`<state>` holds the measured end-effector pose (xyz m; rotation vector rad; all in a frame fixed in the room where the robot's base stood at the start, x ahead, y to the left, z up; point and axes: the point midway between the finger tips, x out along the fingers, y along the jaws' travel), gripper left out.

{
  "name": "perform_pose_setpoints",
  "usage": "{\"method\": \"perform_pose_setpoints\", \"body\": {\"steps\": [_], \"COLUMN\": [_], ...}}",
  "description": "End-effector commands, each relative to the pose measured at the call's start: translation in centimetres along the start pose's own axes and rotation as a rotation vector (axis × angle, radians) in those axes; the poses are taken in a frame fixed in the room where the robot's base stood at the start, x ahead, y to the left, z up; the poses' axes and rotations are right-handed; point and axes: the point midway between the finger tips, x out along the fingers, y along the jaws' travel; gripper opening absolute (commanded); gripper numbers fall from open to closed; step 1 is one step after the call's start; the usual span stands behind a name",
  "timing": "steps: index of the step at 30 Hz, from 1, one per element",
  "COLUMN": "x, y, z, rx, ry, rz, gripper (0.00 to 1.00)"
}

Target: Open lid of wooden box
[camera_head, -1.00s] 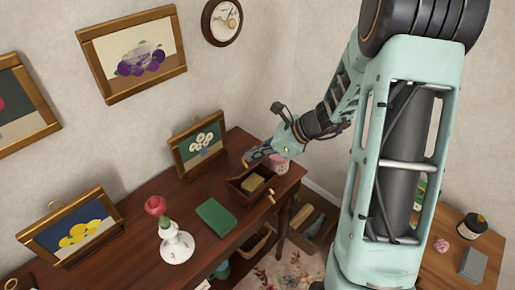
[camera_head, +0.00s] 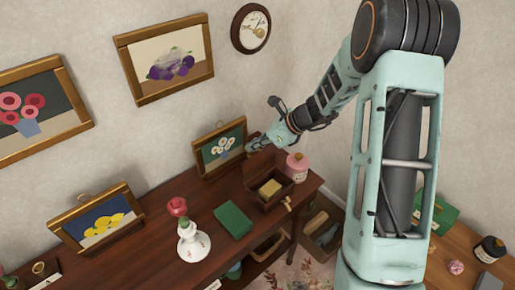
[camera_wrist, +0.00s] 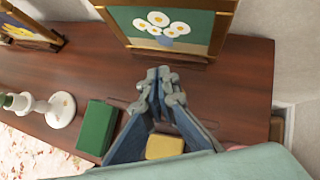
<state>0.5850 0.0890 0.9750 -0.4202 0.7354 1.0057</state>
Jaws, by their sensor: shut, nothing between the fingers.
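The dark wooden box (camera_head: 264,200) stands on the right part of the brown table. Its lid (camera_head: 262,163) is up at the back, and a yellow block (camera_head: 270,187) shows inside. My gripper (camera_head: 252,146) is above and behind the raised lid, close to it; I cannot tell whether they touch. In the wrist view my gripper (camera_wrist: 159,76) has its fingertips together with nothing between them. The yellow block (camera_wrist: 165,147) also shows there, and my fingers and arm hide most of the box.
A green book (camera_head: 232,220) lies left of the box, and a pink jar (camera_head: 297,167) stands close on its right. A framed daisy picture (camera_head: 220,148) stands behind, near my gripper. A white vase (camera_head: 193,242) with a red flower is farther left.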

Motion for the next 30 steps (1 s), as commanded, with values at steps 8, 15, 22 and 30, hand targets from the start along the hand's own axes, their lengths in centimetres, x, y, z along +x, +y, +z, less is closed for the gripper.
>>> {"method": "perform_pose_setpoints", "body": {"steps": [8,15,22,30], "x": [0.65,0.71,0.7,-0.09], "y": [-0.31,-0.35,-0.34,-0.42], "z": [0.32,0.37,0.36,0.89], "rx": [0.001,0.001,0.001,0.0], "ry": [0.0,0.0,0.0,-0.001], "rz": [0.0,0.0,0.0,0.0], "gripper": [0.0,0.0,0.0,0.0]}}
